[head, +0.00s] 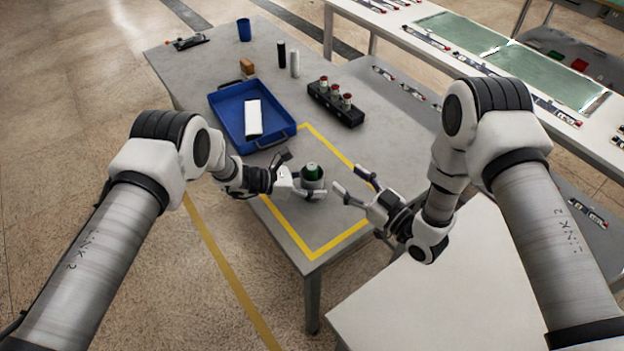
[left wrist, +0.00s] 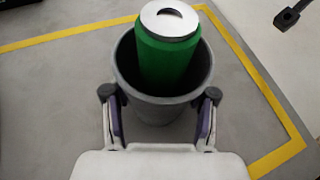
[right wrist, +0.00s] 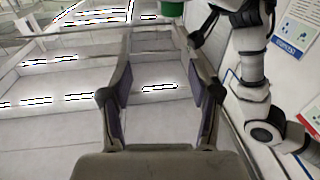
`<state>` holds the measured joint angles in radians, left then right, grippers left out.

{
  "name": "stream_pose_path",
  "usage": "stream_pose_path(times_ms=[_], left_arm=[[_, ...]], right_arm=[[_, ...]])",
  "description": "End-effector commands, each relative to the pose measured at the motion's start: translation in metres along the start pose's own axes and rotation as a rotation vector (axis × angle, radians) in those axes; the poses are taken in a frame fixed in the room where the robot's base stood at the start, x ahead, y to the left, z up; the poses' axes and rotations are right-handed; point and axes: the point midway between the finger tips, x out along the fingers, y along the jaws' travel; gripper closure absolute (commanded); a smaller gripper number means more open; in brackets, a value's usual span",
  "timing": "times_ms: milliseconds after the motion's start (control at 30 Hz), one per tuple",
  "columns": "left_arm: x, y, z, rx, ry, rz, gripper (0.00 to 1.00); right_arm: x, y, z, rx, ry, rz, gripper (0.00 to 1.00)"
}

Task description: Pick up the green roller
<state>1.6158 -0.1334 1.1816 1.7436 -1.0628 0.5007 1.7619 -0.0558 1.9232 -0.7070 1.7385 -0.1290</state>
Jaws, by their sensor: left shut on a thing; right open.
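The green roller (head: 312,171) has a pale top and stands in a grey cup (head: 316,184) inside the yellow-taped area of the grey table. In the left wrist view the green roller (left wrist: 166,62) leans slightly in the grey cup (left wrist: 165,112), its lower end hidden inside. My left gripper (head: 306,189) is shut on the cup, a finger on each side; it is not on the roller. My right gripper (head: 352,181) is open and empty, to the right of the cup. A bit of green shows at the top edge of the right wrist view (right wrist: 172,8).
A blue tray (head: 279,131) with a white block (head: 254,119) lies behind the left gripper. A black rack (head: 320,96) with red-topped bottles stands behind the cup. A black cylinder (head: 281,54), white cylinder (head: 295,64) and blue cup (head: 244,30) are farther back. The taped area's front is clear.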

Motion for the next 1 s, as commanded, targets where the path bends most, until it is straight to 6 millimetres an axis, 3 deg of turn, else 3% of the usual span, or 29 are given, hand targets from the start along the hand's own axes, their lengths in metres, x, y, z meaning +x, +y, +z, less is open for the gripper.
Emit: stream_pose_path(times_ms=[33, 133, 400, 567, 733, 1000], left_arm=[[0.0, -0.001, -0.001, -0.002, 0.002, 0.0, 0.77], [0.0, -0.001, -0.001, -0.002, 0.002, 0.0, 0.77], [0.0, -0.001, -0.001, -0.002, 0.002, 0.0, 0.77], [0.0, 0.0, -0.001, -0.002, 0.002, 0.0, 0.77], [0.0, -0.001, -0.001, -0.001, 0.002, 0.0, 0.77], [0.0, 0.0, -0.001, -0.002, 0.002, 0.0, 0.77]], right_arm=[[-0.005, -0.008, 0.012, 0.02, -0.021, -0.007, 0.38], [-0.002, -0.014, 0.024, 0.034, -0.037, -0.014, 0.38], [0.051, -0.016, 0.027, 0.034, -0.036, -0.017, 0.38], [0.069, -0.016, 0.029, 0.035, -0.036, -0.016, 0.38], [0.1, -0.018, 0.032, 0.034, -0.035, -0.016, 0.38], [0.111, -0.018, 0.033, 0.036, -0.038, -0.014, 0.38]])
